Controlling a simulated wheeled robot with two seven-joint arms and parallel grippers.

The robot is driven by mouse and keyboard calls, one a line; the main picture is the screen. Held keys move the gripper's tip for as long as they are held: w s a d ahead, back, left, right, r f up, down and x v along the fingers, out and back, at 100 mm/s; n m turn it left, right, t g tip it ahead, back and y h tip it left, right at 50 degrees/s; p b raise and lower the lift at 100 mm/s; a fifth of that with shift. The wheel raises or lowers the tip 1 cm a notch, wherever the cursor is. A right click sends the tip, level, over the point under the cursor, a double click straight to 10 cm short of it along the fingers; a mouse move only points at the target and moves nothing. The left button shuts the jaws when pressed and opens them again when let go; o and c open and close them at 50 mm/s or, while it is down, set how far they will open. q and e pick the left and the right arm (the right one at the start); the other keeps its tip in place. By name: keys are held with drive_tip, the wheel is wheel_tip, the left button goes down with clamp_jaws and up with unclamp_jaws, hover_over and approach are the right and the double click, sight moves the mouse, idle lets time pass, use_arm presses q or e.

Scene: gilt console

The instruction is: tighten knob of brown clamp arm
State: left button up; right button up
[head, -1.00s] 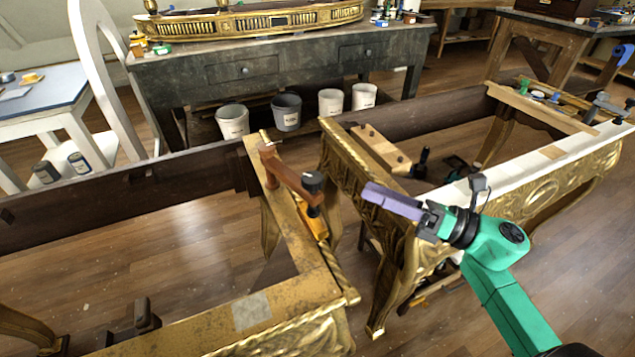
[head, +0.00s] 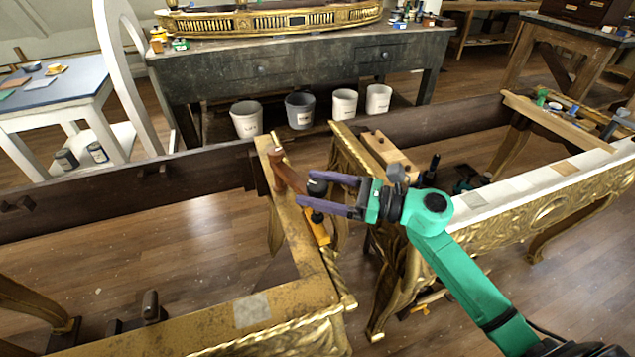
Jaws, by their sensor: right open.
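The brown clamp arm (head: 288,174) stands on the gilt frame rail of the left console and slants toward the right. Its black knob (head: 317,187) is at the arm's right end, above an orange part (head: 317,229) at the rail's edge. My right gripper (head: 302,190) comes in from the right with its two purple fingers apart. The fingertips are at the knob, one passing on its far side and one on its near side. I cannot tell whether they touch it. My left gripper is not in view.
A second gilt console frame (head: 350,160) stands close on the right, with a wooden block (head: 388,152) on it. Several buckets (head: 300,110) sit under the grey workbench (head: 240,66) behind.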

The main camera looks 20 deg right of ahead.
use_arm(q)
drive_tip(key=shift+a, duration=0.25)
use_arm(e)
clamp_jaws()
drive_tip(key=shift+m+t+h, duration=0.5)
drive_tip(key=shift+m+t, duration=0.1)
drive_tip(key=shift+t, duration=0.2)
drive_tip(key=shift+m+t+h, duration=0.3)
drive_tip(key=shift+r+m+t+h+p, duration=0.2)
drive_tip(key=shift+m+t+h+p, duration=0.3)
drive_tip(key=shift+m+t+h, duration=0.35)
drive_tip(key=m+t+h+p, duration=0.1)
drive_tip(key=h+p, duration=0.1)
drive_tip(key=m+t+h+p, duration=0.1)
drive_tip(key=m+h+p, duration=0.1)
drive_tip(key=shift+r+t, duration=0.15)
drive_tip(key=shift+t, duration=0.2)
use_arm(q)
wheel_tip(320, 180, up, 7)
drive_tip(key=p, duration=0.2)
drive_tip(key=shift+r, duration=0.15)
use_arm(e)
drive_tip(key=shift+f+m+t+h, duration=0.2)
drive_tip(key=shift+m+t+h, duration=0.3)
drive_tip(key=shift+m+h, duration=0.6)
drive_tip(key=shift+h, duration=0.25)
